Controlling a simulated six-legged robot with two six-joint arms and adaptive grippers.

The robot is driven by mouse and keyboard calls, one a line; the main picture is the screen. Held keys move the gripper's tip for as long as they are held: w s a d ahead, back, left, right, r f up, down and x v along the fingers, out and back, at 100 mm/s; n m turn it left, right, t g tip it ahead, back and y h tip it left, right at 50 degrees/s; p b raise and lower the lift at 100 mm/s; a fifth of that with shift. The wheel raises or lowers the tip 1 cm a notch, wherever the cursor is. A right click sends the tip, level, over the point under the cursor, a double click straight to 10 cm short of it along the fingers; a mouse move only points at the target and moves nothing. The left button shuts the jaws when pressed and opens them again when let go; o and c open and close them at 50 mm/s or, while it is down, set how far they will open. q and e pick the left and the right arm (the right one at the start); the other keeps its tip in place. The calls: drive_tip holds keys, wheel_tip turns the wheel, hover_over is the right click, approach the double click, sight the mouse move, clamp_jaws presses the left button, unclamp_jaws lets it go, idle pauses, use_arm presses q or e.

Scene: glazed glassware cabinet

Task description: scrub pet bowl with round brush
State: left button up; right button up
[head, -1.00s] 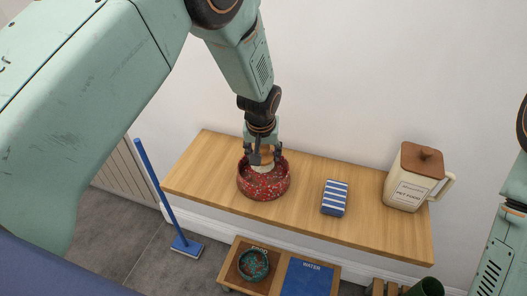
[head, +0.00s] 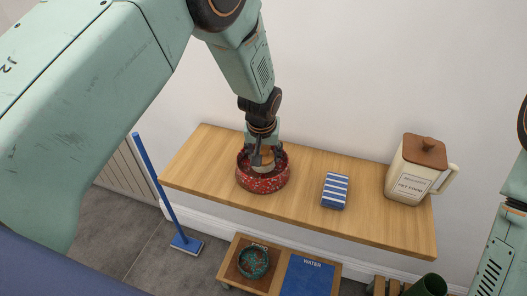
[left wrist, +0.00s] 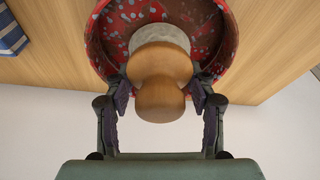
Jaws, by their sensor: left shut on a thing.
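The pet bowl (head: 263,183) is red with pale speckles and stands on the wooden bench top. In the left wrist view the bowl (left wrist: 103,38) opens toward the camera. My left gripper (head: 262,160) points down into the bowl. It is shut on the round brush, whose wooden knob (left wrist: 160,82) sits between the fingers. The brush's pale bristles (left wrist: 160,38) are inside the bowl, and whether they touch its floor cannot be made out. My right gripper is out of view; only part of my right arm shows at the right edge.
A blue-and-white striped cloth or sponge (head: 335,190) and a cream pet food jug (head: 411,170) stand right of the bowl. Below are a low feeding stand (head: 238,270) with a teal bowl (head: 254,262), and a blue broom (head: 160,190). Bench space between bowl and striped item is clear.

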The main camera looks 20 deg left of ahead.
use_arm(q)
drive_tip(key=shift+w+a+f+b, duration=0.15)
drive_tip(key=shift+f+b, duration=0.15)
drive_tip(key=shift+f, duration=0.3)
drive_tip(key=shift+f+b, duration=0.35)
drive_tip(key=shift+f, duration=0.05)
drive_tip(key=shift+f+b, duration=0.4)
drive_tip(key=shift+f, duration=0.15)
drive_tip(key=shift+r, duration=0.1)
